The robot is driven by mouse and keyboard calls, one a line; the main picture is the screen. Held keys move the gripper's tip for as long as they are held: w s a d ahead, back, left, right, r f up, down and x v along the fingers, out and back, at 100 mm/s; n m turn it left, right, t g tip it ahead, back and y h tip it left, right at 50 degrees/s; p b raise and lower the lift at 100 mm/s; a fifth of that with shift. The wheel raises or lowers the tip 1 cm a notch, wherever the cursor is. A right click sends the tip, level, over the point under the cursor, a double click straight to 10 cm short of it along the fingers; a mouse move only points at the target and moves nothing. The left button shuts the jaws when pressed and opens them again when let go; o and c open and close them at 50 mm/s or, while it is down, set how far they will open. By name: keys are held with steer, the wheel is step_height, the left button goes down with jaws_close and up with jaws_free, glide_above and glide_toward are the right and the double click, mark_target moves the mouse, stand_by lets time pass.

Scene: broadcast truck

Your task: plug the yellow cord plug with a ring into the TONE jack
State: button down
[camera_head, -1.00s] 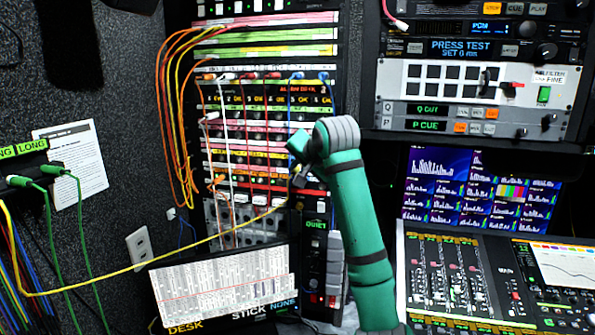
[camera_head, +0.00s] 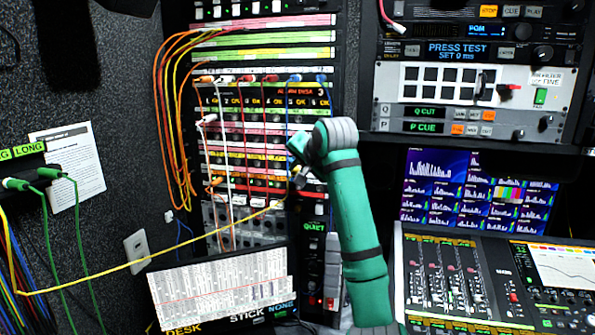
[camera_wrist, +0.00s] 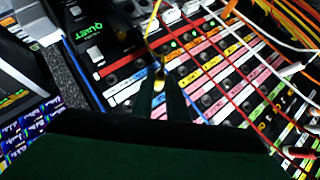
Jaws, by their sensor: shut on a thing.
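My gripper (camera_wrist: 158,100) shows in the wrist view with its dark jaws shut on the yellow cord plug (camera_wrist: 159,82), in front of the jack panel. The yellow cord (camera_wrist: 152,30) rises from the plug. In the head view the yellow cord (camera_head: 140,259) runs from the left wall rack to the lower part of the patch panel, where my green arm hides most of my gripper. I cannot make out a ring on the plug, nor whether its tip touches a jack. The jack rows (camera_wrist: 200,75) have coloured label strips too small to read, so I cannot pick out TONE.
Orange, red, white and blue cords (camera_head: 175,110) hang across the patch panel (camera_head: 262,175). A mixing console (camera_head: 450,285) is at the right.

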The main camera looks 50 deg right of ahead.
steer(key=c, duration=1.7)
jaws_free()
steer(key=shift+o, duration=0.2)
steer(key=v, duration=1)
steer(key=shift+s+a+r, duration=0.15)
steer(key=shift+s+r, duration=0.05)
steer(key=shift+s, duration=0.15)
